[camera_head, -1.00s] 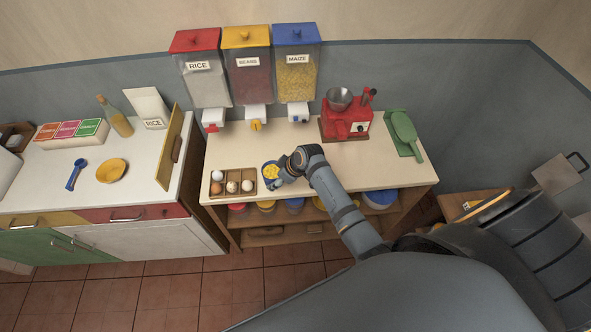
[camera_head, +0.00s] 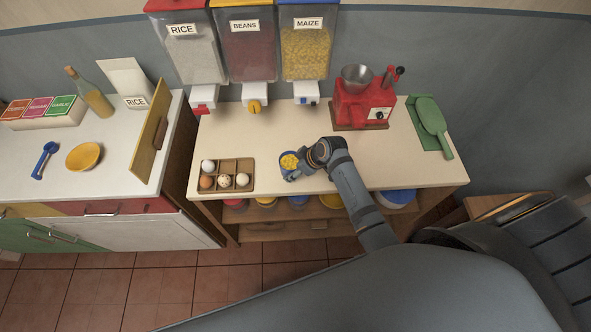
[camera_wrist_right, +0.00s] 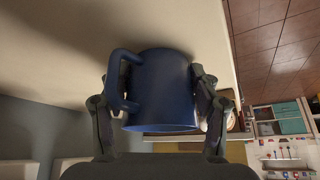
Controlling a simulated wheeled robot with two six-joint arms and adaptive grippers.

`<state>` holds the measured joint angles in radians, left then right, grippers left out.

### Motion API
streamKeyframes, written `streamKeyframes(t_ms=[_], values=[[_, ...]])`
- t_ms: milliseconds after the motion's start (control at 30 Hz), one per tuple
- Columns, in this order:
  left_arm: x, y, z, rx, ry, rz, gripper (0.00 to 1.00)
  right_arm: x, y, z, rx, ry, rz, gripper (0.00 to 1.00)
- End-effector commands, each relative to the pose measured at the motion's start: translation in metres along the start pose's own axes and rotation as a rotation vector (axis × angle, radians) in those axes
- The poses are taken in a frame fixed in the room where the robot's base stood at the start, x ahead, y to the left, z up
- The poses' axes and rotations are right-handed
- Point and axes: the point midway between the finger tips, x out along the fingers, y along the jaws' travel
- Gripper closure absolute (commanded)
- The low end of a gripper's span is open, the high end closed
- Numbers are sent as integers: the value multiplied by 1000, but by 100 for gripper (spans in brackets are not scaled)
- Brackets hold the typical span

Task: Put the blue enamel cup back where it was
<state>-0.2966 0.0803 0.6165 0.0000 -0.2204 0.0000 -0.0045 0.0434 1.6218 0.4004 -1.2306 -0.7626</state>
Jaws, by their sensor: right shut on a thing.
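The blue enamel cup (camera_head: 283,170) is at the front of the wooden counter, right of the egg tray and apart from it. Yellow contents like maize show in its mouth. My right gripper (camera_head: 293,174) is shut on it, reaching in from the right. In the right wrist view the blue cup (camera_wrist_right: 165,90) sits between the two fingers of the right gripper (camera_wrist_right: 159,108), its handle beside the left finger. I cannot tell whether the cup's base touches the counter. My left gripper is not in view.
An egg tray (camera_head: 227,166) with several eggs stands left of the cup. Rice, beans and maize dispensers (camera_head: 305,55) hang behind. A red grinder (camera_head: 362,103) and green scoop (camera_head: 432,117) stand at the right. The counter's middle (camera_head: 260,130) is clear.

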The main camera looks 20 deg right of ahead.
Motion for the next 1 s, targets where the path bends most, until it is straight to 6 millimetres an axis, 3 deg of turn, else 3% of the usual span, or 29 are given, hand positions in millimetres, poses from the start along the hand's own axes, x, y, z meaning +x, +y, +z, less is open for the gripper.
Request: streamKeyframes(t_ms=[100, 233, 267, 400, 767, 867, 1000], values=[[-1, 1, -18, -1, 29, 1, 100, 0, -1, 1, 1, -3, -2, 93], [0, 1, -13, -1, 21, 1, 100, 4, -1, 3, 2, -3, -2, 93], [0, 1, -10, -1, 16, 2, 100, 3, -1, 3, 2, -4, -2, 34], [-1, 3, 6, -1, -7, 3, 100, 3, -1, 3, 2, -3, -2, 15], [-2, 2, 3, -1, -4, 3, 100, -1, 0, 0, 1, -2, -1, 15], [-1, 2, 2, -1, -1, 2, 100, -12, 1, 1, 1, -2, 2, 15], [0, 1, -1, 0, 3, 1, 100, -46, 1, 1, -2, -3, 4, 15]])
